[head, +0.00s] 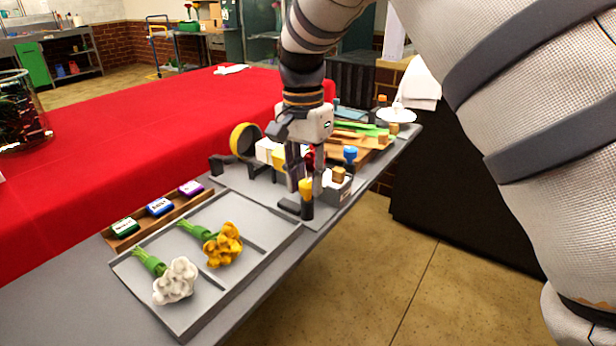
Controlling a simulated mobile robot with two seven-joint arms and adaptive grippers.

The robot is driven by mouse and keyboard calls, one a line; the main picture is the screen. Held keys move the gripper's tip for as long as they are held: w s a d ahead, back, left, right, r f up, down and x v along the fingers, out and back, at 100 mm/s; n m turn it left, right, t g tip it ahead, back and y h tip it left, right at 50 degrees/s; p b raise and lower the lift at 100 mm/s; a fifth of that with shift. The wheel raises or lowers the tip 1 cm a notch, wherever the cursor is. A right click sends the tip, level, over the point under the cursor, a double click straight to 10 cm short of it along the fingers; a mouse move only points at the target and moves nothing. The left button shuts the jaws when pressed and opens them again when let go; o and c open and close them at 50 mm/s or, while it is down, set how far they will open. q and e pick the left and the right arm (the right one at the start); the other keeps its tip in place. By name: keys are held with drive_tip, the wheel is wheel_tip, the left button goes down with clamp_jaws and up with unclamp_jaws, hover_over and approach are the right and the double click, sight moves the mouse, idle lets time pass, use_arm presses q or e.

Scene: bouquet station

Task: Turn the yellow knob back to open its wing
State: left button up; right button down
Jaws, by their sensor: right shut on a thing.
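The yellow knob (306,186) stands upright on a short dark post (307,209) at the front edge of the grey bench fixture. My right gripper (305,180) comes down from above, with one finger on each side of the knob, and is shut on it. A dark bar (288,206) lies beside the post's foot; I cannot tell whether it is the wing. A blue knob (350,153) stands just to the right. Something red (309,156) shows between the fingers, mostly hidden. My left gripper is not in view.
A grey tray (195,297) with white flowers (175,281) and yellow-orange flowers (223,245) lies front left. Behind it is a wooden rack (130,240) with colored blocks. A yellow ring (243,140) stands left of the gripper. Clear floor lies to the right.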

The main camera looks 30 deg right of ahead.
drive_tip(key=n, duration=0.3)
drive_tip(key=shift+n, duration=0.4)
drive_tip(key=n, duration=0.4)
drive_tip(key=shift+n, duration=0.3)
drive_tip(key=n, duration=0.3)
drive_tip(key=shift+n, duration=2.1)
drive_tip(key=shift+s, duration=0.1)
drive_tip(key=c, duration=1.3)
unclamp_jaws()
